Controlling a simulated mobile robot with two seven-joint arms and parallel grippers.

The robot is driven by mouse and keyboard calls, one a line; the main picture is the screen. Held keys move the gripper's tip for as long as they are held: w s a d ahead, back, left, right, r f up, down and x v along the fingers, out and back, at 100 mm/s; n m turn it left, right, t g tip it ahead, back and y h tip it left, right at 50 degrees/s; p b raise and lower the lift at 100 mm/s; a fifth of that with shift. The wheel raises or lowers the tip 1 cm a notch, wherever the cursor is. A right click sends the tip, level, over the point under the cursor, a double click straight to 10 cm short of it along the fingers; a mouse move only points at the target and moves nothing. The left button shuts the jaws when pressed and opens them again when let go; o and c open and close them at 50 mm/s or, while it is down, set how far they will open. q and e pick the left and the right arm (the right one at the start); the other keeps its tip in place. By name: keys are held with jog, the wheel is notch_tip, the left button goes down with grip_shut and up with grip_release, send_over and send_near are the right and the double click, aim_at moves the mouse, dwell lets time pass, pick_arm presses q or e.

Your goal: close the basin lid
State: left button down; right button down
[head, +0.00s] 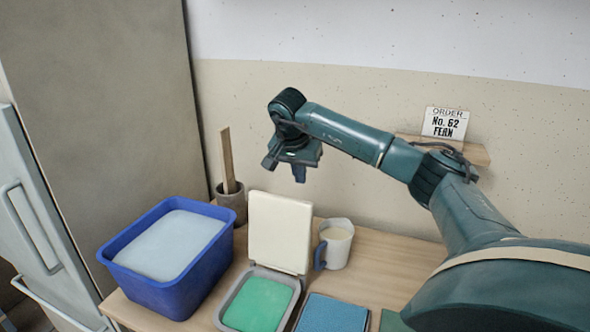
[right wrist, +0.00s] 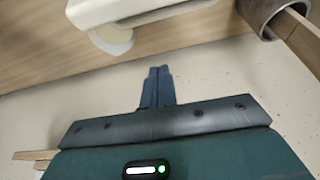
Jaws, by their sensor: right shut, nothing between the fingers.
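The basin (head: 233,317) is a grey tub with green contents, at the front middle of the table in the head view. Its cream lid (head: 280,232) stands upright, open, hinged at the basin's back edge. My right gripper (head: 299,176) is above and just behind the lid, pointing down, shut and empty. In the right wrist view the shut fingers (right wrist: 157,85) show against the wall, and the edge of the cream lid (right wrist: 130,10) shows at the top. They look apart from the lid. My left gripper is not in view.
A blue tub (head: 150,290) with pale contents stands left of the basin. A pot (head: 233,203) with a wooden stick is behind it. A blue-topped tray (head: 332,315) is at the front. An order card (head: 445,123) rests on a wall shelf.

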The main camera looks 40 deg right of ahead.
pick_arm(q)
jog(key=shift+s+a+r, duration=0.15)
pick_arm(e)
jog(key=f, duration=0.1)
jog(key=a+f, duration=0.1)
jog(key=f, duration=0.1)
jog(key=s+a+f, duration=0.1)
jog(key=f, duration=0.1)
jog(key=shift+f, duration=0.1)
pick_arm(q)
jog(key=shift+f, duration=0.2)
pick_arm(e)
jog(key=shift+w, duration=0.1)
